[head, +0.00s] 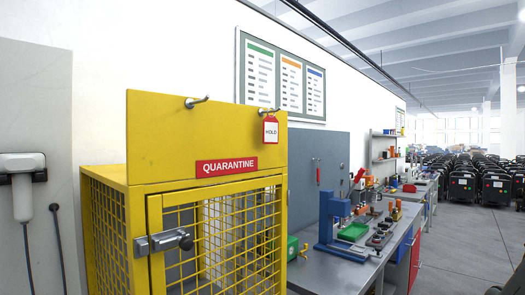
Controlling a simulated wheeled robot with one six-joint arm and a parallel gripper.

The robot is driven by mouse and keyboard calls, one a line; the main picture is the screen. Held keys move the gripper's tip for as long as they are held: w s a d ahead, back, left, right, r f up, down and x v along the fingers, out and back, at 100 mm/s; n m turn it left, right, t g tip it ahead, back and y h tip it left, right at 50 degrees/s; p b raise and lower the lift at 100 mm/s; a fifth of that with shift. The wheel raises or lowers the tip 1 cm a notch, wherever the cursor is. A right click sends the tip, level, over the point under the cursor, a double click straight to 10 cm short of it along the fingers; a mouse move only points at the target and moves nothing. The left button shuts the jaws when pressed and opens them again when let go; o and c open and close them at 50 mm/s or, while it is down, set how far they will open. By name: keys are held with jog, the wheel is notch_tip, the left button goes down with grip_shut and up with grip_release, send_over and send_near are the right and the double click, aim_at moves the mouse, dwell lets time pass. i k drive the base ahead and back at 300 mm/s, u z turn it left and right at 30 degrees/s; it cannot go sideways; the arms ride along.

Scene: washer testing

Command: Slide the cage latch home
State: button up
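The yellow quarantine cage (135,176) stands at the left in the head view, with a mesh door (215,188) on its front. The cage latch (165,241) is a grey metal bar with a dark round knob at its right end. It lies level across the door's left edge, by the cage's corner post, with a metal plate at its left end. I cannot tell how far the bar is slid. The door looks closed or nearly so.
A red QUARANTINE sign (226,165) and a HOLD tag (270,130) on a hook are on the cage's top panel. A workbench (345,268) with a blue press (333,222) stands to the right. Open floor (455,240) lies farther right. Dark machines (463,186) stand behind.

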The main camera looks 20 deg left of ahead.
aim_at(186, 244)
jog(key=u, duration=0.65)
jog(key=k, duration=0.3)
jog(key=u, duration=0.45)
